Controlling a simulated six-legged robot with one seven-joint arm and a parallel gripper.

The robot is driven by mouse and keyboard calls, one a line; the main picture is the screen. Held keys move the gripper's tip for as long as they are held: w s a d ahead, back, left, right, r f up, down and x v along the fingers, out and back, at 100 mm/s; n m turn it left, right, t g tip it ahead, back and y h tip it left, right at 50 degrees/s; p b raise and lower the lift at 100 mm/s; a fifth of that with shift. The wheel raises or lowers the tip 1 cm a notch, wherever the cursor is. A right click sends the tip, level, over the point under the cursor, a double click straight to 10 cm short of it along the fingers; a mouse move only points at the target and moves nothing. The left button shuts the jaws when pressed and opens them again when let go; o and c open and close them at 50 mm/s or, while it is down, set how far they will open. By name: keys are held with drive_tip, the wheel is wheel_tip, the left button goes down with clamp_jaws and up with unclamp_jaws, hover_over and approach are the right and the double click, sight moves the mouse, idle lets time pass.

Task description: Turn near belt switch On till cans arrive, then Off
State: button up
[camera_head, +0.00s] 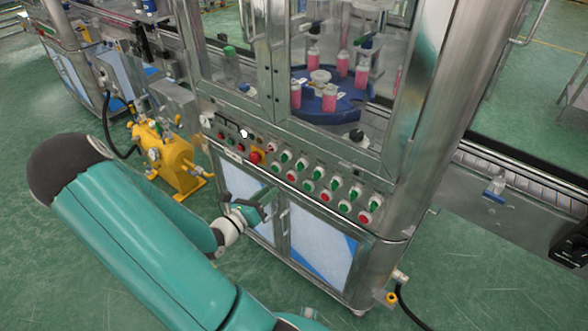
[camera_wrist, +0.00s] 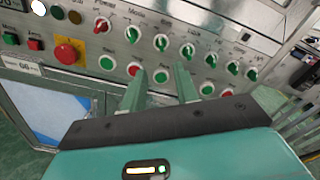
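The control panel carries a row of rotary switches, with several green knobs (camera_wrist: 187,50) and one red knob (camera_wrist: 101,24) in the wrist view. The panel's green knobs also show in the head view (camera_head: 302,163). The labels above them are too blurred to tell which is the near belt switch. My gripper (camera_wrist: 160,82) is open and empty, its two green fingers apart below the switch row, with a green button between them in the picture. In the head view my gripper (camera_head: 262,203) is in front of the cabinet doors, below the panel.
A red emergency stop (camera_wrist: 68,54) protrudes at the panel's left. Green and red push buttons (camera_wrist: 106,62) line up below the switches. A conveyor (camera_head: 520,190) runs off to the right. A yellow pump (camera_head: 165,155) stands on the floor at the left.

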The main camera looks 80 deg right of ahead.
sight(297, 167)
drive_tip(key=x, duration=1.3)
clamp_jaws()
